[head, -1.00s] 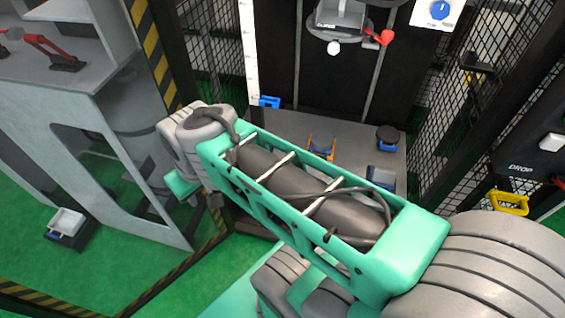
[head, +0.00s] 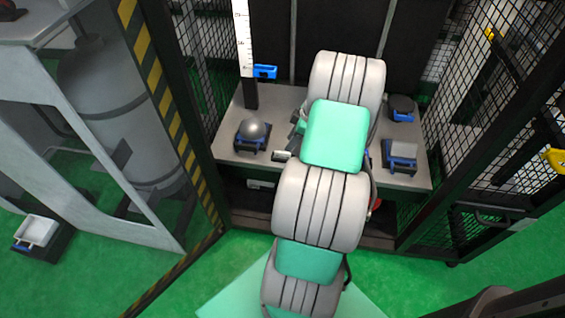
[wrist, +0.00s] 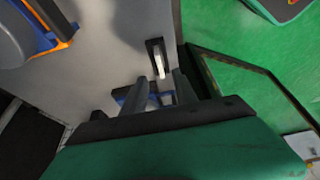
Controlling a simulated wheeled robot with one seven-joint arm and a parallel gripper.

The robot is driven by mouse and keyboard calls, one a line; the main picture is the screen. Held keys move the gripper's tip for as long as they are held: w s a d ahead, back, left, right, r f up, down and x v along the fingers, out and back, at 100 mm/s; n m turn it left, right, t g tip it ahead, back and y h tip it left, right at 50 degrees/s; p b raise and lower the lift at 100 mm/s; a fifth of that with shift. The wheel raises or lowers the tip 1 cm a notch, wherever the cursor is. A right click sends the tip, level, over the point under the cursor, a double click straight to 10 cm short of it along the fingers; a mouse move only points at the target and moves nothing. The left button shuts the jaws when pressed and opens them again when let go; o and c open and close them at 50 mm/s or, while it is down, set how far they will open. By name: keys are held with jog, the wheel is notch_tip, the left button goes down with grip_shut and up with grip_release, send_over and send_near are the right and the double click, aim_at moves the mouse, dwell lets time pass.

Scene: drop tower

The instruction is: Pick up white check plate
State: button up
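In the wrist view, a small white plate (wrist: 159,63) stands in a dark slotted holder on the grey table, near its edge. I take it to be the white check plate. My gripper (wrist: 159,77) is open, with its two dark fingers apart on either side of the view toward the plate. I cannot tell whether they touch it. A blue part, partly hidden by the fingers, shows between them. In the head view my arm hides my gripper; a small pale piece (head: 282,156) shows left of the arm at the table's front, possibly the same plate.
The grey table (head: 235,150) carries a ball on a blue stand (head: 253,131), a black disc (head: 401,105) and a grey block on a blue stand (head: 402,153). Mesh fencing (head: 475,120) rises at right. A white tray (head: 41,230) stands at far left.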

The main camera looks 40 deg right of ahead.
aim_at(283, 156)
jog(key=b+x, duration=0.1)
jog(key=x, duration=0.5)
jog(key=shift+w+a+f, duration=0.1)
jog(key=shift+w+f, duration=0.05)
jog(key=shift+f, duration=0.05)
jog(key=shift+c, duration=0.4)
grip_shut()
